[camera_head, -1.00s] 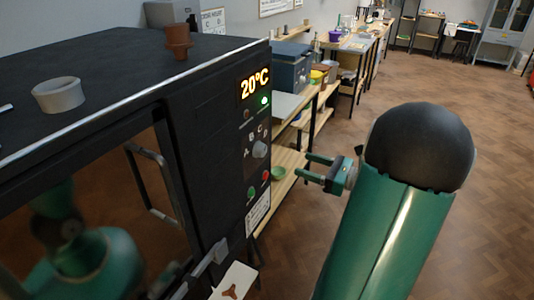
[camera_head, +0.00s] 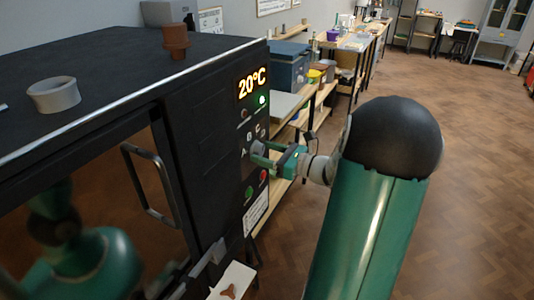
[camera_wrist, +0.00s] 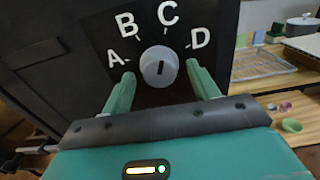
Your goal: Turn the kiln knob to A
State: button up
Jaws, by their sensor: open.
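The slot stands nearly upright and lines up roughly with C. My gripper (camera_wrist: 160,72) is open, with one green finger on each side of the knob. I cannot tell whether either finger touches it. In the head view my gripper (camera_head: 257,155) is at the kiln's control panel and largely hides the knob.
The kiln (camera_head: 150,100) has a door handle (camera_head: 150,185) left of the panel. A green button (camera_head: 249,193) and a red button (camera_head: 263,175) sit just below the knob. A grey ring (camera_head: 54,96) and a brown pot (camera_head: 176,40) stand on top. Open floor lies to the right.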

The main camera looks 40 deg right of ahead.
jog(key=c, duration=1)
jog(key=shift+o, duration=0.2)
jog(key=shift+n, duration=0.3)
jog(key=n, duration=0.3)
jog(key=shift+n, duration=0.3)
jog(key=n, duration=0.4)
jog(key=shift+n, duration=0.3)
jog(key=n, duration=0.9)
jog(key=shift+d+r, duration=0.1)
jog(key=shift+r, duration=0.05)
